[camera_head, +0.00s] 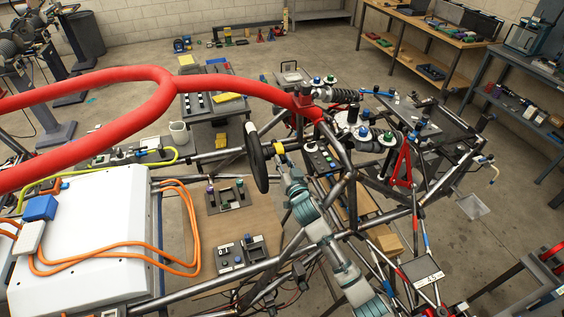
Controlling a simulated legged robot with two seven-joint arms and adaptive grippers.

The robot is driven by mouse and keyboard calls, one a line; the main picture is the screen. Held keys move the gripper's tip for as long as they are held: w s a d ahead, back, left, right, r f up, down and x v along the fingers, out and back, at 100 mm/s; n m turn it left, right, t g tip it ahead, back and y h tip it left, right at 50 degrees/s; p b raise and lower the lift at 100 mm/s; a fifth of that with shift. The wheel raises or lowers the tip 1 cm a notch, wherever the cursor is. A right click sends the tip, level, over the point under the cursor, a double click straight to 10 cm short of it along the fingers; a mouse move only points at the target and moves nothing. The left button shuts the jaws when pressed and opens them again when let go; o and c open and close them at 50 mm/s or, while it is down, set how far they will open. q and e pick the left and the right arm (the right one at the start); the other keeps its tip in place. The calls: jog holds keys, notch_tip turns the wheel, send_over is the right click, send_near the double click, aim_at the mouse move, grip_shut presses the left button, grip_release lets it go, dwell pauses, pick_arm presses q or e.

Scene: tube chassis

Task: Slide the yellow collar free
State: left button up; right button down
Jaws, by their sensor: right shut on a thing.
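The yellow collar (279,148) is small and sits just right of the black steering wheel (256,158), on the steering shaft (293,146). My right arm comes up from the bottom right, through the chassis tubes. My right gripper (281,155) is at the collar and appears shut on it. The fingers are dark and small, so their exact contact is hard to see. My left gripper is not in view.
Red padded tubing (90,84) sweeps across the upper left. Metal chassis tubes (345,165) surround my right arm closely. A white battery box (85,240) with orange cables (190,225) fills the lower left. A switch panel (322,160) lies close right of the collar.

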jog(key=c, duration=1.2)
grip_release()
jog(key=shift+w+d+r, duration=0.1)
jog(key=shift+d+r, duration=0.05)
jog(key=shift+r, duration=0.05)
jog(key=shift+o, duration=0.9)
jog(key=shift+w+f, duration=0.1)
jog(key=shift+w, duration=0.05)
jog(key=shift+w+f, duration=0.2)
jog(key=shift+s+d, duration=0.1)
jog(key=shift+s, duration=0.4)
jog(key=v, duration=0.6)
jog(key=shift+s, duration=0.2)
jog(key=shift+f, duration=0.1)
